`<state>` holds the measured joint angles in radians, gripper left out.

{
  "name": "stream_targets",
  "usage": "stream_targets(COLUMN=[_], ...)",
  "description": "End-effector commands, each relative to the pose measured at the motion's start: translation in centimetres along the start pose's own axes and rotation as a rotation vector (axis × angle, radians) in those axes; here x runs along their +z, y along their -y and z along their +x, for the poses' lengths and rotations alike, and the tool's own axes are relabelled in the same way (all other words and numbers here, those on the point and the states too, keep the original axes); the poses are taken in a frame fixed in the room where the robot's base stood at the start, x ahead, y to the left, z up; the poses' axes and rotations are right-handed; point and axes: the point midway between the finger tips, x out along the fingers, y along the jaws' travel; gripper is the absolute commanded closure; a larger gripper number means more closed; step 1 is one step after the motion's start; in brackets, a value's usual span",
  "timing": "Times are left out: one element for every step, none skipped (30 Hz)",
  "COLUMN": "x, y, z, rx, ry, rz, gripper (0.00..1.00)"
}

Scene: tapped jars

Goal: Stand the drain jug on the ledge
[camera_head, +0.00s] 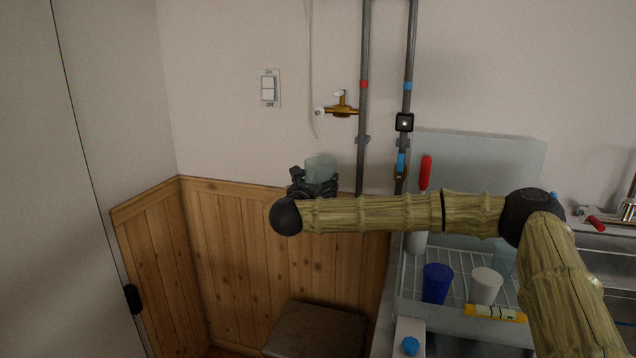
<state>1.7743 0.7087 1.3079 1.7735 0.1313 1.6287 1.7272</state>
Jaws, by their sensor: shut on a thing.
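My gripper (315,186) is shut on a translucent grey-green vessel, which looks like the drain jug (321,167). It holds the jug in front of the wall, near the top of the wood panelling and below the brass tap (341,108). The jug looks roughly upright; its lower part is hidden by the gripper. A narrow wooden ledge (232,188) caps the panelling, running behind and to the left of the gripper. I cannot tell the gap between jug and ledge. My arm hides part of the panelling on the right.
Two vertical pipes (363,62) stand right of the jug. A wire rack (461,262) holds a blue cup (437,283) and a white cup (486,286). A dark flat-topped block (316,331) stands low in front of the panelling. The wall left of the gripper is clear below the switch (268,88).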

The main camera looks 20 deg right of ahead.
Motion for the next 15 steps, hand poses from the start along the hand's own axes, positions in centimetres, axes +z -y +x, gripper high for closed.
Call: stream_targets(x=[-0.04, -0.07, -0.11, -0.13, -0.16, -0.20, -0.22, -0.25, -0.28, -0.31, -0.34, -0.37, -0.40, -0.43, -0.47], y=[-0.01, -0.01, -0.01, -0.01, -0.01, -0.01, -0.01, -0.01, -0.01, -0.01, -0.01, -0.01, -0.01, -0.01, -0.01], z=[-0.01, 0.00, -0.01, 0.00, 0.00, 0.00, 0.00, 0.00, -0.01, 0.00, -0.01, -0.01, -0.01, -0.01, -0.01], rx=[0.000, 0.000, 0.000, 0.000, 0.000, 0.000, 0.000, 0.000, 0.000, 0.000, 0.000, 0.000, 0.000, 0.000, 0.000], ry=[0.001, 0.001, 0.001, 0.001, 0.001, 0.001, 0.001, 0.001, 0.001, 0.001, 0.001, 0.001, 0.001, 0.001, 0.001], rz=[0.000, 0.000, 0.000, 0.000, 0.000, 0.000, 0.000, 0.000, 0.000, 0.000, 0.000, 0.000, 0.000, 0.000, 0.000], gripper=[0.55, 0.55, 0.55, 0.55, 0.55, 0.55, 0.55, 0.55, 0.55, 0.55, 0.55, 0.55, 0.55, 0.55, 0.55])
